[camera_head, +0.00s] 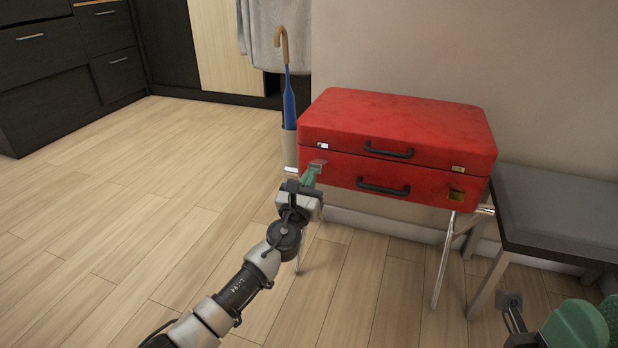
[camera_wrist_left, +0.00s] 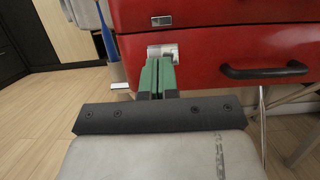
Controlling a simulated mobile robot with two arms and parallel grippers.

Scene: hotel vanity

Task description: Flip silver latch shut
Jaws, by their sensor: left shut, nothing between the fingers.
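A closed red suitcase (camera_head: 400,135) with two black handles rests on a folding metal stand. Its left silver latch (camera_head: 319,163) is on the lower half, just below a small catch plate (camera_head: 323,146) on the lid. In the left wrist view the latch (camera_wrist_left: 162,51) sits right at my fingertips, with the catch plate (camera_wrist_left: 161,21) above it. A second latch (camera_head: 456,194) is at the suitcase's right end. My left gripper (camera_head: 312,171) is shut and empty, its green fingers at the left latch; contact cannot be told. My right gripper (camera_head: 511,305) shows only partly at the lower right.
A grey bench (camera_head: 560,213) stands right of the suitcase. Dark drawers (camera_head: 60,75) are at the far left. The wooden floor at left is clear.

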